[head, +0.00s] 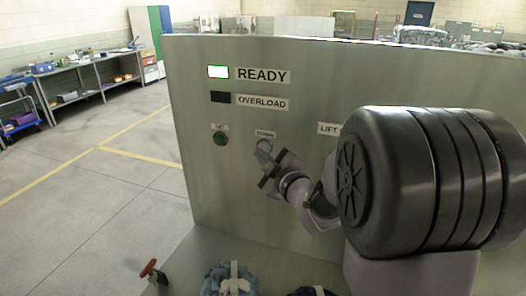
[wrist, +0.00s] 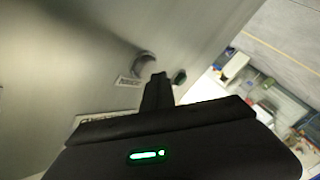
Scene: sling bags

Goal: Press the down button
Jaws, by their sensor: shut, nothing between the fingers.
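An upright grey metal panel (head: 235,200) carries a green button (head: 220,139) under a small, unreadable label. To its right is another small label (head: 265,134), too small to read surely, with a grey round button (head: 264,145) just below it. My gripper (head: 267,160) is shut and empty, its tip at or just below that grey button. In the wrist view, the grey button (wrist: 144,64) shows just above and left of my fingertips (wrist: 158,77), and the green button (wrist: 180,77) shows to their right. I cannot tell whether the tip touches the panel.
A lit READY lamp (head: 218,72) and a dark OVERLOAD lamp (head: 220,98) sit higher on the panel. A LIFT label (head: 329,129) is partly hidden by my arm. A red-handled valve (head: 149,268) and a strapped blue bundle (head: 230,280) are below in front.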

